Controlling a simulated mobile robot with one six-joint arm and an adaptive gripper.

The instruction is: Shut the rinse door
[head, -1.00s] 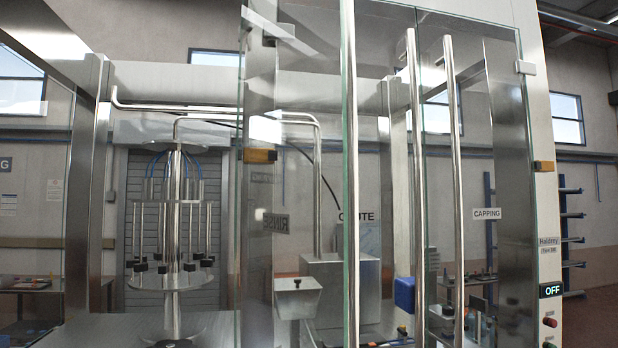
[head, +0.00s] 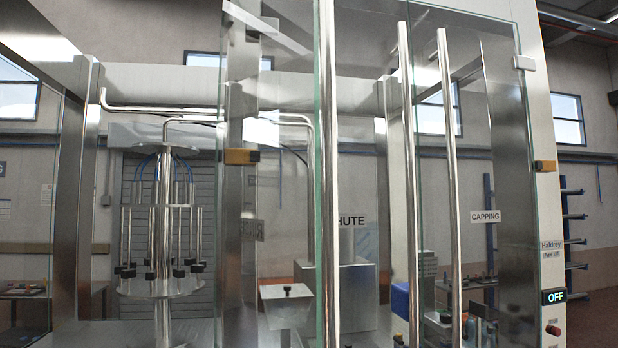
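The rinse door (head: 285,190) is a clear glass panel with a green-tinted free edge and a tall steel handle bar (head: 330,240) beside that edge. It stands open, angled out toward me, with the rinse bay uncovered at left. Its lettering is faint and appears reversed through the glass. The rinse carousel (head: 163,225), with blue tubes and several upright nozzles, stands inside the bay. The door's lower end is cut off by the picture. My gripper is not in view.
The capping door (head: 485,140) is glass, at right, with a CAPPING sign (head: 485,217). A lit OFF display (head: 554,296) is on the right post. An orange block (head: 241,157) sits on the middle post.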

